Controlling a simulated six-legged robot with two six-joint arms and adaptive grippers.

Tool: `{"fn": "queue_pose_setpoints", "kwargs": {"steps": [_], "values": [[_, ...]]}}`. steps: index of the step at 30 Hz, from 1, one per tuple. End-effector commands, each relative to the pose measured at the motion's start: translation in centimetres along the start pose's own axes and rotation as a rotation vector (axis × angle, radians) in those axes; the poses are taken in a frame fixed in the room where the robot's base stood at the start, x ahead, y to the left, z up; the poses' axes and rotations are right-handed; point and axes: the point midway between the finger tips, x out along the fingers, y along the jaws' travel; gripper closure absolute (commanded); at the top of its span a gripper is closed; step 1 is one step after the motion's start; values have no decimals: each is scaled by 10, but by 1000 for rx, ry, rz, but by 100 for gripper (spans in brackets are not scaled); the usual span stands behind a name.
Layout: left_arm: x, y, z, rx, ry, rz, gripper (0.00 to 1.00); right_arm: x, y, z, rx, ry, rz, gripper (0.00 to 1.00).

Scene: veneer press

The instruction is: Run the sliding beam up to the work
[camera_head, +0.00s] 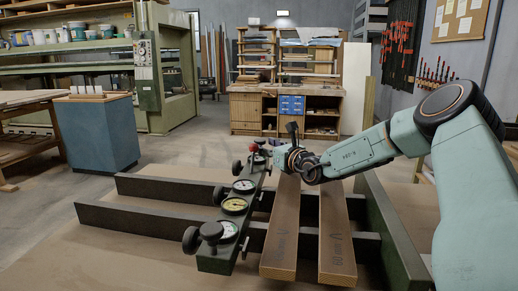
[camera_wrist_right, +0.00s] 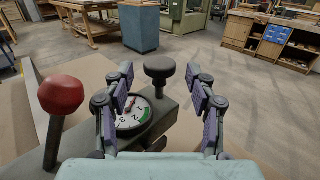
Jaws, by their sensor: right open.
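The dark green sliding beam (camera_head: 214,260) lies across two dark rails at the left of two wooden pieces (camera_head: 284,242) and (camera_head: 336,240). A narrow gap shows between beam and wood at the near end. The beam carries round dials (camera_head: 234,205) and black knobs (camera_head: 211,231). A red ball handle (camera_head: 254,148) stands near its far end. My right gripper (camera_head: 279,154) is over the far end of the beam. In the wrist view its fingers are open around empty space, with a black knob (camera_wrist_right: 159,68) beyond, a dial (camera_wrist_right: 134,113) below and the red ball (camera_wrist_right: 61,94) outside left.
A second green beam (camera_head: 393,236) stands right of the wood. The rails (camera_head: 140,186) stick out to the left over a brown board. A blue cabinet (camera_head: 100,132) stands at left, a workbench (camera_head: 288,108) behind. The floor between is clear.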

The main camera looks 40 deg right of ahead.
Motion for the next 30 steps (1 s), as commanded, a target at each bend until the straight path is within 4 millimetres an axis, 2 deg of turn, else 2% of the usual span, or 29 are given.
{"fn": "queue_pose_setpoints", "kwargs": {"steps": [9, 21, 30], "values": [[12, 0, 0, 0, -1, 0, 100, 28, 1, -1, -2, -1, 1, 43], [13, 0, 0, 0, -1, 0, 100, 33, 1, 1, 2, -2, 1, 43], [13, 0, 0, 0, 0, 0, 100, 32, 1, 1, 2, -2, 1, 68]]}}
